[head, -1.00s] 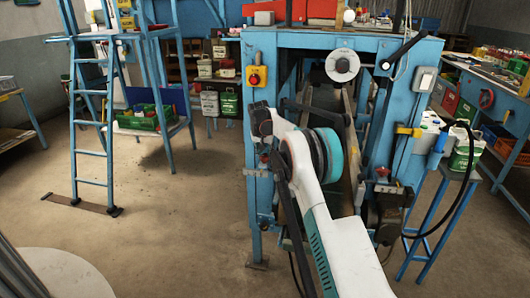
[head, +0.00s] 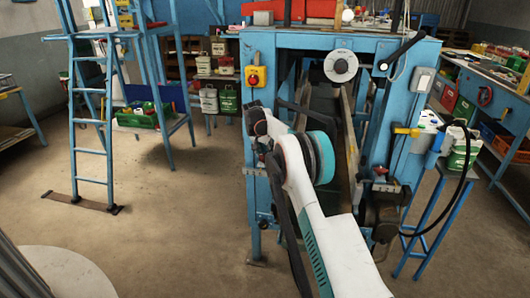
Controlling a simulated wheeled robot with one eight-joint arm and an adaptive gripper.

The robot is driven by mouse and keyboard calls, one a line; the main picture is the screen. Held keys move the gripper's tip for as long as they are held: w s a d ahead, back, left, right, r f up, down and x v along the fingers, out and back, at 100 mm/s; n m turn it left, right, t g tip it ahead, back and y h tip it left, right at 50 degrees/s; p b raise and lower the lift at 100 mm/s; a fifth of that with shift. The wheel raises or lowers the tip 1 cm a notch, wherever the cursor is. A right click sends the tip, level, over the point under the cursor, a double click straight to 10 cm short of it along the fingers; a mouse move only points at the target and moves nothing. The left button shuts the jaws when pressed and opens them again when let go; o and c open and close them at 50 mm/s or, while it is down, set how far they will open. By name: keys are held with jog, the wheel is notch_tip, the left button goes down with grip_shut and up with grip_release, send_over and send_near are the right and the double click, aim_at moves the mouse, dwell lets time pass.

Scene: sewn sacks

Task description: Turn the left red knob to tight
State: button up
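The blue sack machine (head: 385,52) stands in the middle of the head view. A small red knob (head: 380,170) shows on the front of its right post. On the left post, my arm's dark wrist joint covers the area at the same height, and I cannot clearly make out the left red knob there. My white arm with a teal ring rises from the bottom right to this post. My gripper is not distinguishable, so its fingers and any contact with a knob are hidden.
A yellow switch box (head: 256,77) with a red button sits high on the left post. A blue ladder (head: 90,125) stands at left. A blue stool (head: 435,215) and a hanging black cable are at right. The floor between ladder and machine is clear.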

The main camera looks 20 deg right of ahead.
aim_at(260, 158)
jog(key=shift+r, duration=0.1)
jog(key=v, duration=1.1)
jog(key=shift+a+r, duration=0.15)
jog(key=shift+r, duration=0.2)
